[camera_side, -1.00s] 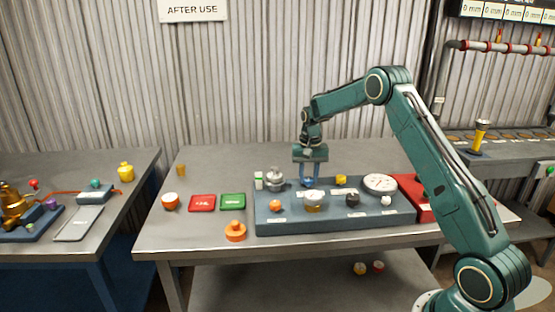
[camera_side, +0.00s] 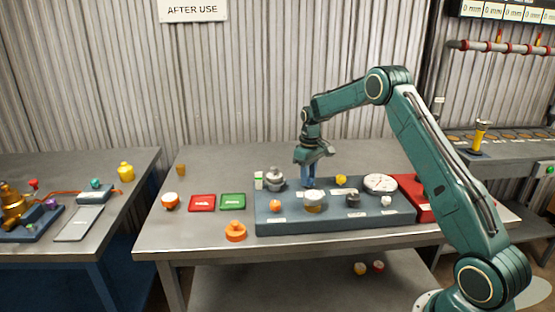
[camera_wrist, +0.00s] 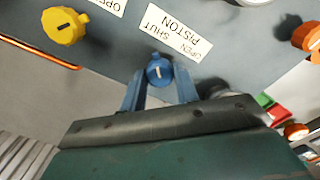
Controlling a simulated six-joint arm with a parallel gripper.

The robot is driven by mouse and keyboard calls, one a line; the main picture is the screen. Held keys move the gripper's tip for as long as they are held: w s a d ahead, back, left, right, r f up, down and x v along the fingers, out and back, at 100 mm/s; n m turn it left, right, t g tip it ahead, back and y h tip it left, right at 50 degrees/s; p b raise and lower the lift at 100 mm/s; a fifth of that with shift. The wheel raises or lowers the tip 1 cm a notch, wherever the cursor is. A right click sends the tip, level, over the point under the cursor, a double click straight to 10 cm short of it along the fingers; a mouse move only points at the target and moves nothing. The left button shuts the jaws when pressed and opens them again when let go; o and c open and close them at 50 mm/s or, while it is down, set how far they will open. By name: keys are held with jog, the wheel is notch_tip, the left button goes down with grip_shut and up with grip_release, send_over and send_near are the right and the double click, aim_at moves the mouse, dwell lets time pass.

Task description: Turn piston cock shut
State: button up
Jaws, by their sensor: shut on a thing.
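The piston cock is a small blue knob (camera_wrist: 159,71) with a white line on top, set on the dark panel (camera_side: 335,221).
A yellow knob (camera_side: 341,180), a white gauge (camera_side: 380,184), an orange knob (camera_side: 275,206), an amber-sided jar (camera_side: 314,202) and a black knob (camera_side: 352,201) share the panel. Red (camera_side: 202,203) and green (camera_side: 233,202) trays lie to the left. A metal fitting (camera_side: 274,178) stands close by.

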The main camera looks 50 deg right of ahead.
jog(key=shift+n, duration=0.3)
jog(key=o, duration=1)
jog(key=shift+c, duration=0.2)
jog(key=shift+r, duration=0.1)
notch_tip(320, 180, up, 14)
dwell(0.5)
